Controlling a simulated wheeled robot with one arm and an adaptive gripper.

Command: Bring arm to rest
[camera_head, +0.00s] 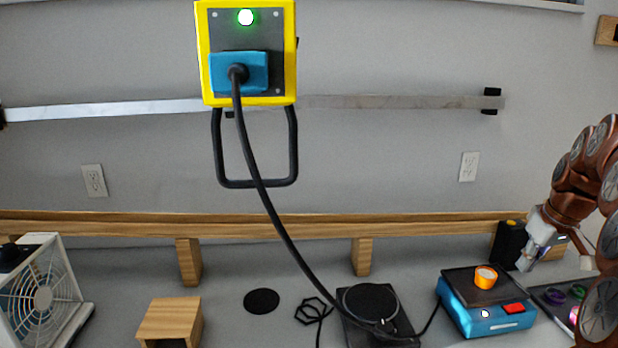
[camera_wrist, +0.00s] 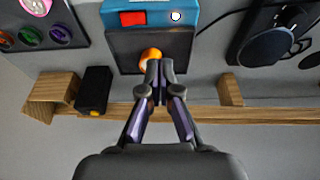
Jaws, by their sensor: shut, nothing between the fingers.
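My arm (camera_head: 585,180) is copper-brown and reaches in from the right edge in the head view. My gripper (camera_head: 535,247) hangs at its end, right of the blue device and in front of the wooden rail. In the wrist view my gripper (camera_wrist: 160,75) has its fingers together with nothing between them. The orange cup (camera_head: 485,277) stands on the dark top of the blue device (camera_head: 487,318).
A yellow box (camera_head: 287,50) with a blue plug (camera_head: 255,72) hangs on the wall; its black cable runs down to the bench. A black box (camera_head: 509,243) stands by my gripper. A fan (camera_head: 40,295), wooden box (camera_head: 170,320) and black round-topped device (camera_head: 372,305) stand farther left.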

